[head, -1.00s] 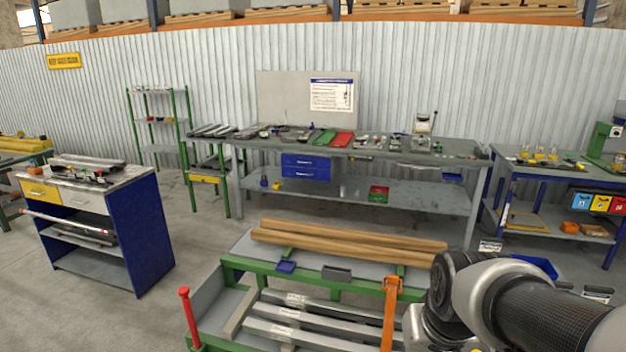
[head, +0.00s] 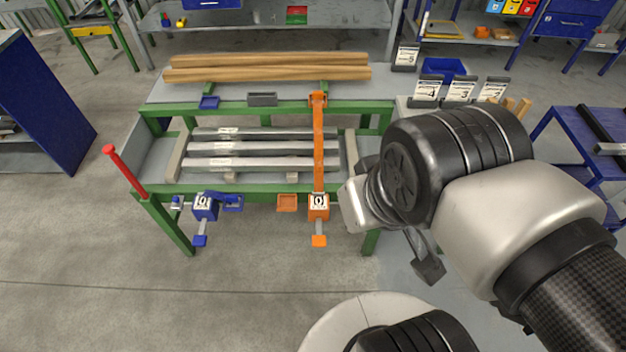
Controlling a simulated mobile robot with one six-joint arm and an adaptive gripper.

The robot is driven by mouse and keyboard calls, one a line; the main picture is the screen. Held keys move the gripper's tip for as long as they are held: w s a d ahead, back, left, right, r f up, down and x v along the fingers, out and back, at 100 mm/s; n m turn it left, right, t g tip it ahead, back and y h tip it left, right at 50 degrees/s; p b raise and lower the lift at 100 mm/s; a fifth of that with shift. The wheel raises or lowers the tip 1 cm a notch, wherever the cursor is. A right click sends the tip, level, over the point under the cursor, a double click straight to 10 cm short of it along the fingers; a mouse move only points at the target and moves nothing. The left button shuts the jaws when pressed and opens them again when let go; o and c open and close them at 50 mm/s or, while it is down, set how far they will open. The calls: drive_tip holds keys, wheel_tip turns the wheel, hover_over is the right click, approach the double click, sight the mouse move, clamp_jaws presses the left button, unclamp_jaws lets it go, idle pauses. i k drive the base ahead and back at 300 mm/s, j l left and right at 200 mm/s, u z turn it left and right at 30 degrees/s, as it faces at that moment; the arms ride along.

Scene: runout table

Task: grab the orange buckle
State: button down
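The orange buckle (head: 318,206), with a white face marked 0, is on the near green rail of the runout table (head: 270,188). An orange strap (head: 319,145) runs from it over the metal bars (head: 262,148) to an orange piece on the far rail. An orange tab hangs below the buckle, and a small orange block (head: 287,203) is to its left. My gripper (head: 427,268) is right of the buckle and apart from it in the picture. Only a dark finger-like part shows below my wrist; the rest is hidden, so its opening is unclear.
A blue buckle (head: 205,206) is on the same rail to the left. A red-topped post (head: 124,170) stands at the left corner. Wooden beams (head: 265,67) lie behind the bars. Numbered cards (head: 460,88) stand at right. The floor in front is clear.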

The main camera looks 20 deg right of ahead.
sight(316, 94)
drive_tip(key=i+l+u, duration=0.1)
drive_tip(key=i, duration=0.3)
drive_tip(key=i+l, duration=0.4)
drive_tip(key=i+l+u, duration=0.15)
drive_tip(key=i, duration=0.3)
drive_tip(key=l, duration=0.1)
